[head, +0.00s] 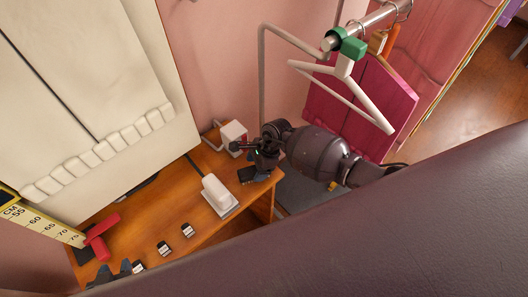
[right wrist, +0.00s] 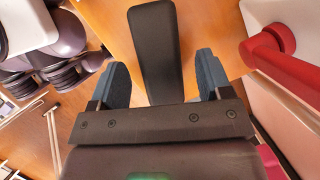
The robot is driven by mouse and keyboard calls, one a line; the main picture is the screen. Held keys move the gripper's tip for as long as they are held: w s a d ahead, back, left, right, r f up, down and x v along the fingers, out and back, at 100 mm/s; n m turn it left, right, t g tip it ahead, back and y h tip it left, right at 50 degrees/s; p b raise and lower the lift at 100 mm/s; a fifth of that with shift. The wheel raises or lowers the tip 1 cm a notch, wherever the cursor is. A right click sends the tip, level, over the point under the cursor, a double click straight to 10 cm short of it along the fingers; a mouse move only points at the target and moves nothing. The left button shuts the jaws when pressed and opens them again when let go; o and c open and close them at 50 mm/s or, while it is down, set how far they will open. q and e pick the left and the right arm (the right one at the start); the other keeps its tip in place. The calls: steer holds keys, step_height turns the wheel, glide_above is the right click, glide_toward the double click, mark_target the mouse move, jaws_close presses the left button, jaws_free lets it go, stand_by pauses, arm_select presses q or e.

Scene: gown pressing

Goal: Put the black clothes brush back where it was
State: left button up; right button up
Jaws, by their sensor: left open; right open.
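The black clothes brush (right wrist: 155,45) shows in the right wrist view as a long dark block over the wooden surface. It lies between the two blue-grey fingers of my right gripper (right wrist: 162,72), with a gap on each side. The fingers are open, and the brush's near end is hidden by the gripper body. In the head view my right gripper (head: 248,160) is over the right end of the wooden table. A dark block under it may be the brush. My left gripper (head: 115,272) shows only its open blue-grey fingertips at the lower left; its body is hidden.
The wooden table (head: 133,222) holds a white block on a base (head: 217,195), a white box (head: 233,135), a red handle (head: 100,237) and several small labelled pieces (head: 163,248). A white hanger (head: 343,95) and pink garments (head: 375,105) hang beyond my right arm.

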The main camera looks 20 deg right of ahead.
steer(key=v, duration=1.1)
steer(key=s+a+r+m+t+y, duration=0.1)
steer(key=s+a+r+m+y, duration=0.1)
steer(key=s+a+m+y, duration=0.45)
step_height(320, 180, up, 5)
steer(key=w+a+m+t+y, duration=0.1)
steer(key=m+t+y, duration=0.3)
steer(key=m+t, duration=0.7)
steer(key=s+d+f+m+t+h, duration=0.2)
steer(key=d+m+t+h, duration=0.55)
steer(key=m, duration=1.35)
steer(key=s+d+f+m+g+h, duration=0.7)
steer(key=s+m, duration=0.3)
steer(key=m, duration=0.4)
steer(key=shift+s+d+f+g+h+b, duration=0.4)
steer(key=shift+d+f+g, duration=0.15)
steer(key=shift+d+f, duration=0.15)
